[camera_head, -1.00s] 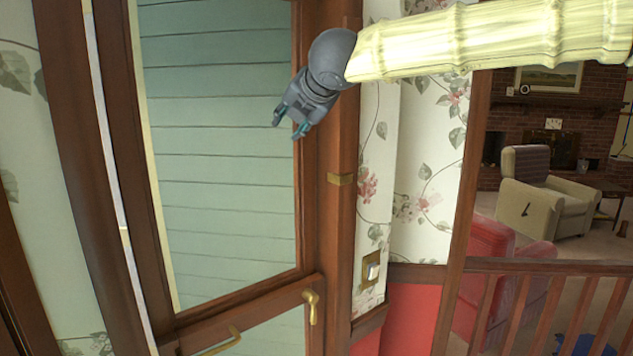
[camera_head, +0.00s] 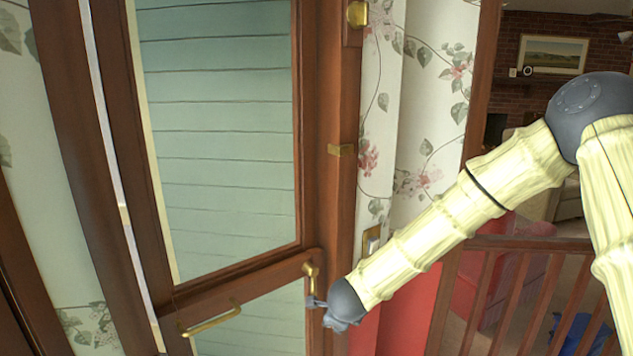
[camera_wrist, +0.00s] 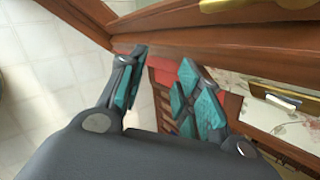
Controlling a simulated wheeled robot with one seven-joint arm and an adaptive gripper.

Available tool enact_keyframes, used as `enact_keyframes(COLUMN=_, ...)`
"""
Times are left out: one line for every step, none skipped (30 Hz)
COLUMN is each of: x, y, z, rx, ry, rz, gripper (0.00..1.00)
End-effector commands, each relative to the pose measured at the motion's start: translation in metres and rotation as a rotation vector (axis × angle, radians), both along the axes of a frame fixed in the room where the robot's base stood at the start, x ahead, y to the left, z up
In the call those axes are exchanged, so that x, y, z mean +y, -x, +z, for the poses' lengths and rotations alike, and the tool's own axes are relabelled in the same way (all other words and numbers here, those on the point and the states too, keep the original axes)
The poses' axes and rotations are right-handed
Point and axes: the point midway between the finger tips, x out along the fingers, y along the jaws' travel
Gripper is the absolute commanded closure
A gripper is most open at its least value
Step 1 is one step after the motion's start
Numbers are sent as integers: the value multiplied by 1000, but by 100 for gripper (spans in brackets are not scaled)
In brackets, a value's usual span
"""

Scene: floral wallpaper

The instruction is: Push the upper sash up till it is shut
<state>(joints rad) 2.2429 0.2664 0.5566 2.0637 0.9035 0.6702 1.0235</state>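The upper sash (camera_head: 238,268) is a dark wooden frame around a tall pane, with pale green boards behind the glass. Its bottom rail runs just above a second rail (camera_head: 270,287) that carries a brass bar handle (camera_head: 210,319) and a brass lever (camera_head: 311,272). My gripper (camera_head: 318,308) is low at the right stile, close beside the lever's lower end; whether they touch is unclear. In the wrist view, my gripper (camera_wrist: 163,75) has its teal-padded fingers apart with nothing between them. Brass hardware (camera_wrist: 235,4) shows at the top edge. The sash's top is out of view.
A brass catch (camera_head: 340,150) sits on the right jamb and a brass fitting (camera_head: 357,13) above it. A brass-framed switch (camera_head: 371,241) is on the floral wall. A wooden railing (camera_head: 530,246) stands at right, with a red chair behind it.

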Motion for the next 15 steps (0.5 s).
enact_keyframes(x=-7, y=15, z=-31, rx=22, ry=61, rz=66, gripper=66)
enact_keyframes(x=-12, y=23, z=-45, rx=33, ry=95, rz=106, gripper=66)
enact_keyframes(x=-18, y=35, z=-65, rx=48, ry=141, rz=164, gripper=66)
enact_keyframes(x=-22, y=44, z=-79, rx=59, ry=175, rz=207, gripper=66)
enact_keyframes(x=-27, y=53, z=-93, rx=71, ry=208, rz=251, gripper=66)
enact_keyframes(x=-33, y=66, z=-111, rx=86, ry=251, rz=313, gripper=66)
enact_keyframes(x=-38, y=76, z=-124, rx=98, ry=282, rz=358, gripper=66)
enact_keyframes(x=-42, y=87, z=-137, rx=111, ry=312, rz=406, gripper=66)
enact_keyframes(x=-49, y=101, z=-154, rx=127, ry=352, rz=470, gripper=66)
enact_keyframes(x=-54, y=112, z=-167, rx=140, ry=379, rz=520, gripper=66)
enact_keyframes(x=-59, y=124, z=-179, rx=153, ry=407, rz=570, gripper=66)
enact_keyframes(x=-66, y=140, z=-194, rx=170, ry=442, rz=638, gripper=66)
enact_keyframes(x=-70, y=152, z=-205, rx=183, ry=467, rz=691, gripper=66)
enact_keyframes(x=-75, y=165, z=-216, rx=196, ry=492, rz=744, gripper=66)
enact_keyframes(x=-82, y=182, z=-230, rx=212, ry=522, rz=817, gripper=66)
